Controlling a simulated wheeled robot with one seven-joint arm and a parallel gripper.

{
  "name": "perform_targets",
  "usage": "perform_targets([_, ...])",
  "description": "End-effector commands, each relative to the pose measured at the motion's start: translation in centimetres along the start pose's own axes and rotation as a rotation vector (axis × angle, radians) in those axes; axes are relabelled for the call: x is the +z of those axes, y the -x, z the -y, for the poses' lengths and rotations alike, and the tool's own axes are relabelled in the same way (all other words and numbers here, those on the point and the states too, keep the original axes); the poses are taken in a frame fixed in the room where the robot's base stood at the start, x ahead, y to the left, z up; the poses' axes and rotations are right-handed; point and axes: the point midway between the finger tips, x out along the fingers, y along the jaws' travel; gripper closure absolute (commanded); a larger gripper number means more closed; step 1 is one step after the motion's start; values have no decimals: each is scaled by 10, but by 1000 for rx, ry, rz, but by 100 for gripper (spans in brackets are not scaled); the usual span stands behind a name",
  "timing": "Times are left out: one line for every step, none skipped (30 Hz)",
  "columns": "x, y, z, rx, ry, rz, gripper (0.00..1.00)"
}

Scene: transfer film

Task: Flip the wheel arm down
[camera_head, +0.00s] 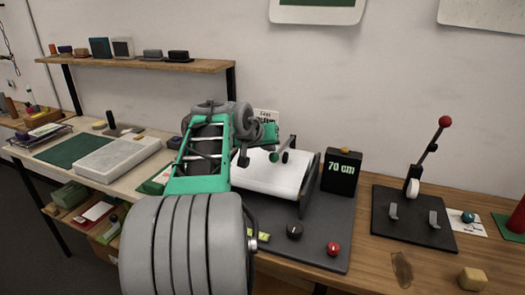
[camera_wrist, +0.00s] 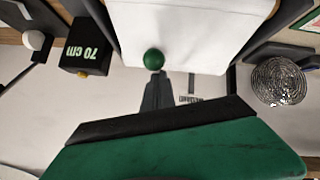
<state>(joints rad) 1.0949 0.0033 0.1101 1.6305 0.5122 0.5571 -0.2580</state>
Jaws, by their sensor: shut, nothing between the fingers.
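A short metal arm with a small dark wheel (camera_head: 285,157) and a green knob (camera_head: 274,157) stands over the white sheet. The green knob shows in the wrist view (camera_wrist: 154,59). Another arm, black with a red ball (camera_head: 445,121) on top and a white wheel (camera_head: 414,187) low down, leans up to the right on a black base (camera_head: 385,230). I cannot tell which one the task means. My gripper (camera_wrist: 157,76) is shut and empty, its narrow dark tips close by the green knob. Whether they touch it is unclear. My arm hides part of the sheet's left side.
A black "70 cm" display (camera_head: 340,173) stands to the right. A wooden block (camera_head: 472,279) lies at front right. A wall shelf (camera_head: 140,64) is at the left.

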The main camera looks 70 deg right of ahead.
Motion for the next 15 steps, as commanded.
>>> perform_targets([6,-3,0,2,2,16,100])
perform_targets([6,-3,0,2,2,17,100])
perform_targets([6,-4,0,2,3,18,100])
perform_targets([7,-4,0,2,3,18,100])
perform_targets([7,-4,1,2,3,19,100])
perform_targets([7,-4,1,2,4,20,100])
perform_targets([7,-4,1,2,4,20,100])
perform_targets([5,-3,1,1,4,20,100])
perform_targets([2,-1,1,1,5,20,100])
perform_targets([-2,0,1,0,5,20,100])
perform_targets([-6,2,1,0,6,19,100])
perform_targets([-14,5,1,-2,7,16,100])
perform_targets([-21,8,1,-3,8,14,100])
perform_targets([-29,11,1,-5,9,11,100])
perform_targets([-40,15,2,-7,10,7,100])
